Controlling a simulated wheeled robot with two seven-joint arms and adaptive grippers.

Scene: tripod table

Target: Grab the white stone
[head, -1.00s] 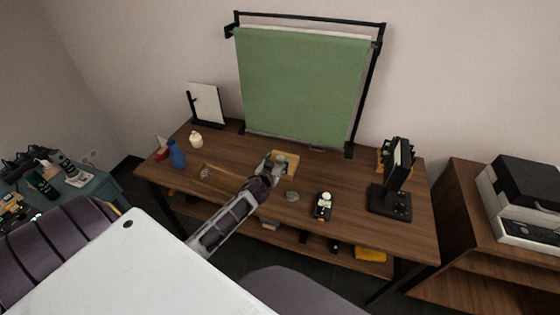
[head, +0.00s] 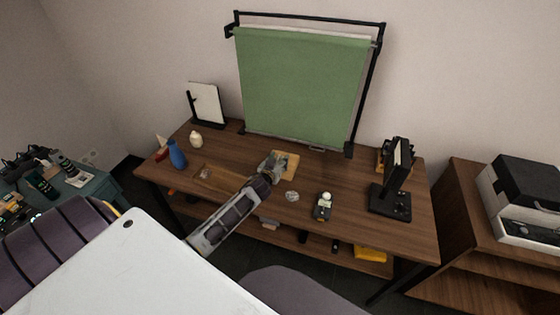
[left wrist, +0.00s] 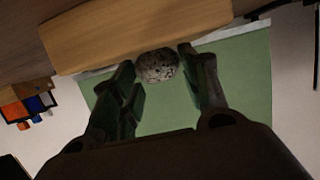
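A rounded stone (left wrist: 157,66), whitish grey with dark speckles, sits between the fingertips of my left gripper (left wrist: 158,70) in the left wrist view. Both fingertips appear to meet its sides, so the gripper looks shut on it. In the head view my left gripper (head: 270,162) is over the wooden board (head: 289,160) on the table, and the stone there is hard to make out. Whether it touches the board is unclear. A second pale grey stone-like lump (head: 292,196) lies on the table to the right of the gripper. My right gripper is not in view.
The brown table (head: 348,180) also bears a blue bottle (head: 177,154), a small cream jar (head: 196,139), a small dark object with pale round parts (head: 323,206) and a black stand (head: 390,199). A green backdrop (head: 300,90) rises behind. A chair and white desk are nearer.

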